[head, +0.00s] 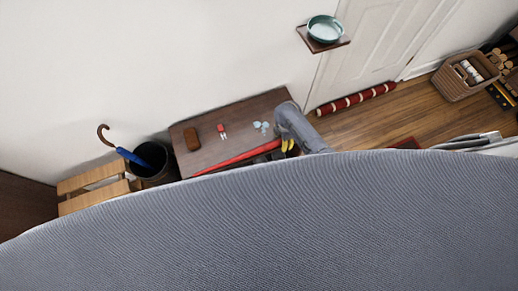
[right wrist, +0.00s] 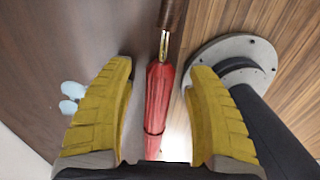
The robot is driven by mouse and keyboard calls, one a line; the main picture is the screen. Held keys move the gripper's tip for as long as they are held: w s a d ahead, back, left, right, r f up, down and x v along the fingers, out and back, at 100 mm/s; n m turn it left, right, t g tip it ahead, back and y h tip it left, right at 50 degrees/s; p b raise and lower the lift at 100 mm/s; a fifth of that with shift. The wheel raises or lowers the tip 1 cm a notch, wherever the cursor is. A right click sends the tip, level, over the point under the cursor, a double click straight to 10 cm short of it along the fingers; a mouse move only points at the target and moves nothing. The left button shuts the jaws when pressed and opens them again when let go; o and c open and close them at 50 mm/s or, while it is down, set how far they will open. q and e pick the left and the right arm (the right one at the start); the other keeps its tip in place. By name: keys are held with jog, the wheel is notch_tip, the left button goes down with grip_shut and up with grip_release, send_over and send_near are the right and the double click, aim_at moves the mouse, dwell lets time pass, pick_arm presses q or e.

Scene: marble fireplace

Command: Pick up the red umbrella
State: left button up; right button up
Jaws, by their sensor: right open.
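The red umbrella (head: 235,161) lies along the front edge of the dark brown table (head: 205,118) in the head view. In the right wrist view the umbrella (right wrist: 158,95) runs up the middle, with its metal shaft and brown handle at the top. My right gripper (head: 288,146) is over the right end of the table. In the right wrist view its yellow fingers (right wrist: 160,72) are spread open, one on each side of the umbrella, with gaps between them and it. My left gripper is not in view. A grey surface hides part of the umbrella in the head view.
A brown object (head: 192,139), a small red item (head: 221,129) and pale blue pieces (head: 261,127) lie on the table. A dark bin (head: 146,171) with a blue umbrella (head: 131,156) stands left. A large grey ribbed surface (head: 300,220) fills the foreground.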

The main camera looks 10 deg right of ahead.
jog(key=shift+f, duration=0.15)
grip_shut()
dwell(0.4)
